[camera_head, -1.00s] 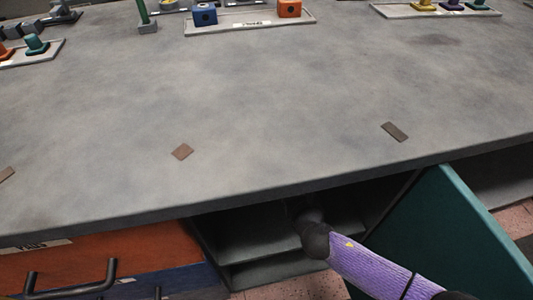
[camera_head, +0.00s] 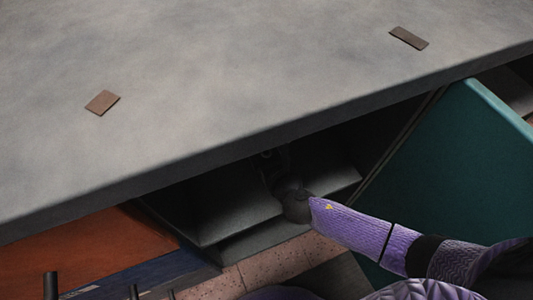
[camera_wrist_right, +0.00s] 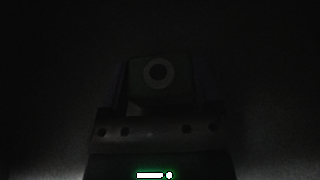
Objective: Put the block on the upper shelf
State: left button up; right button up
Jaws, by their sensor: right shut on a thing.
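My right gripper (camera_head: 272,162) reaches into the dark open cupboard under the counter, above the upper shelf (camera_head: 222,208). In the right wrist view the picture is very dark. There the block (camera_wrist_right: 158,72), with a pale ring on its face, sits between the fingers of my right gripper (camera_wrist_right: 166,82), which is shut on it. The block's colour cannot be told, and in the head view I cannot make it out. Whether the block touches the shelf cannot be told. My left gripper is not in view.
The grey counter top (camera_head: 230,85) overhangs the cupboard. A teal door (camera_head: 460,170) stands open at the right, close to my right arm. An orange drawer front (camera_head: 90,258) is at the left. A lower shelf (camera_head: 255,240) lies below the upper one.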

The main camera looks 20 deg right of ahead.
jog(key=shift+f, duration=0.15)
jog(key=o, duration=1.3)
jog(key=shift+c, duration=0.2)
jog(key=p+v, duration=0.2)
jog(key=v, duration=0.1)
jog(key=shift+w+r, duration=0.15)
jog(key=shift+r, duration=0.2)
jog(key=p+v, duration=0.4)
jog(key=v, duration=0.4)
jog(key=shift+s+r, duration=0.1)
jog(key=shift+s, duration=0.2)
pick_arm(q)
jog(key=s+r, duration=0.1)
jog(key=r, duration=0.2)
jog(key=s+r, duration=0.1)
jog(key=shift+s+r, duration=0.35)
pick_arm(e)
jog(key=shift+s, duration=0.3)
